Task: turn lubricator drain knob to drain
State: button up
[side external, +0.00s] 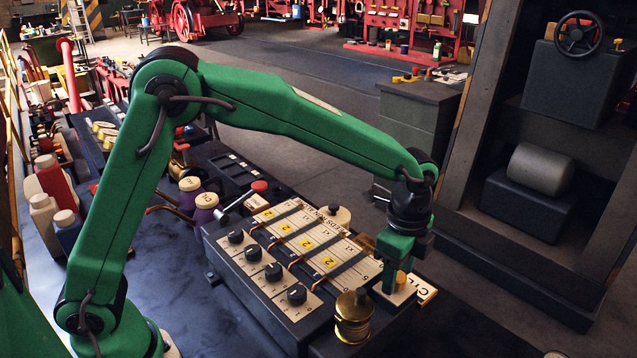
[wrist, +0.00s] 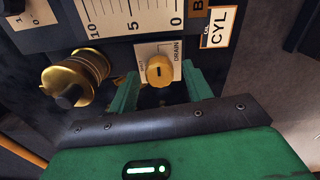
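The lubricator drain knob (wrist: 160,71) is a round yellow knob with a short dark mark. It sits on a cream plate (wrist: 145,49) with DRAIN lettered on its right side; smaller lettering on the left is hard to read. In the wrist view my gripper (wrist: 160,76) is open, with one green finger on each side of the knob and visible gaps between them. In the side external view my gripper (side external: 395,282) points down at the near right end of the lubricator box (side external: 250,301), and it largely hides the knob.
A brass fitting (wrist: 75,80) stands close left of my fingers; it also shows in the side view (side external: 353,316). A CYL label (wrist: 217,27) lies to the right. Several black knobs (side external: 297,294) and sight tubes line the box. A dark frame (side external: 520,255) stands at the right.

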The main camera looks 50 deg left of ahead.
aim_at(398, 276)
dwell(0.3)
notch_tip(398, 276, up, 7)
jog(key=shift+r, duration=0.35)
dwell(0.4)
jog(key=shift+a, duration=0.1)
jog(key=shift+a+r, duration=0.1)
jog(key=shift+r, duration=0.05)
jog(key=s+a+r+n+t, duration=0.2)
jog(key=s+a+r+n, duration=0.25)
jog(key=a, duration=0.25)
jog(key=s+a+n+t, duration=0.3)
jog(key=s+a+n, duration=0.9)
jog(key=s+a, duration=0.2)
jog(key=s+f, duration=0.1)
jog(key=s, duration=0.1)
jog(key=shift+s+t, duration=0.3)
